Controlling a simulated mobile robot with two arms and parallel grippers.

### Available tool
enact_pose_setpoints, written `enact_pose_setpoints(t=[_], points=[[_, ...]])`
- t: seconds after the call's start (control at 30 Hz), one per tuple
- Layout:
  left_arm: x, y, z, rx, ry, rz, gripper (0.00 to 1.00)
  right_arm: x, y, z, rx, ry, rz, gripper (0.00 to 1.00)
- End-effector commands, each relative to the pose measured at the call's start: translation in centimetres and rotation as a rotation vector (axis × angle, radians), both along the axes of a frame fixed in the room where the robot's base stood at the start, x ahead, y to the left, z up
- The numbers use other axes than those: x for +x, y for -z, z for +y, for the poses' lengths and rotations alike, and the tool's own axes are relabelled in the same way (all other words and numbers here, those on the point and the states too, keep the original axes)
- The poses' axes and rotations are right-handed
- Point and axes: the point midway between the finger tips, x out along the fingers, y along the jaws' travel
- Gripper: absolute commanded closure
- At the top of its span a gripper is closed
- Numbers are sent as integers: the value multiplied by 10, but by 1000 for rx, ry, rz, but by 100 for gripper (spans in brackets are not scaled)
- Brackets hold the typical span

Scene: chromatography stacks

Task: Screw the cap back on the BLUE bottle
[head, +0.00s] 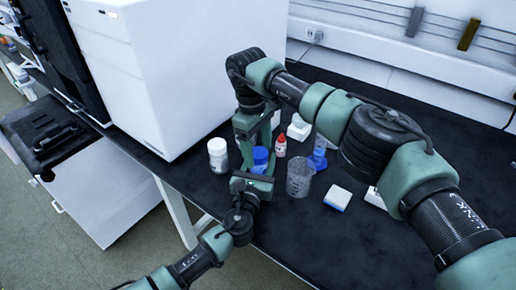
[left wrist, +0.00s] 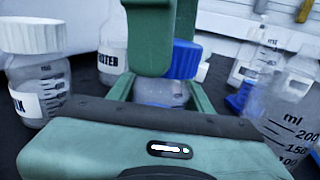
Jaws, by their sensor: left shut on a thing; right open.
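The blue-capped bottle (head: 259,168) stands on the black bench, and its clear body (left wrist: 160,92) shows in the left wrist view. The blue cap (head: 260,154) is at the top of the bottle; it also shows in the left wrist view (left wrist: 184,59). I cannot tell how tightly it sits. My left gripper (head: 258,174) is shut around the bottle's body. My right gripper (head: 257,145) comes down from above and is open, its fingers close to the cap. One right finger (left wrist: 150,38) partly hides the cap in the left wrist view.
A white-capped bottle (head: 217,155) stands left of my grippers. A red-capped bottle (head: 281,146), a clear beaker (head: 300,178) and a blue-based cylinder (head: 319,153) stand to the right. A white-and-blue box (head: 338,198) lies nearer the front. A large white instrument (head: 165,75) blocks the left.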

Motion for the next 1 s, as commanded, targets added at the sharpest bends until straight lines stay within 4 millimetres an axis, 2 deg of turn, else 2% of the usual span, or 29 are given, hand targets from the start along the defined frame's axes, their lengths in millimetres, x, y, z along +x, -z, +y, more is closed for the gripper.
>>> enact_pose_setpoints(t=[0.37,0.6,0.63,0.73,0.87,1.0], points=[[0,1,0,0,-1,1,100,0,-42,0,1,0,-2,32],[0,0,0,0,-1,0,100,0,-44,0,1,-1,1,32],[0,0,0,0,-1,0,100,0,-44,0,1,-1,1,36],[0,0,0,0,-1,0,100,0,-44,0,2,-17,1,36],[0,0,1,0,-1,0,100,0,-45,0,12,-126,11,36],[0,0,1,0,-1,0,100,0,-47,0,36,-378,31,36]])
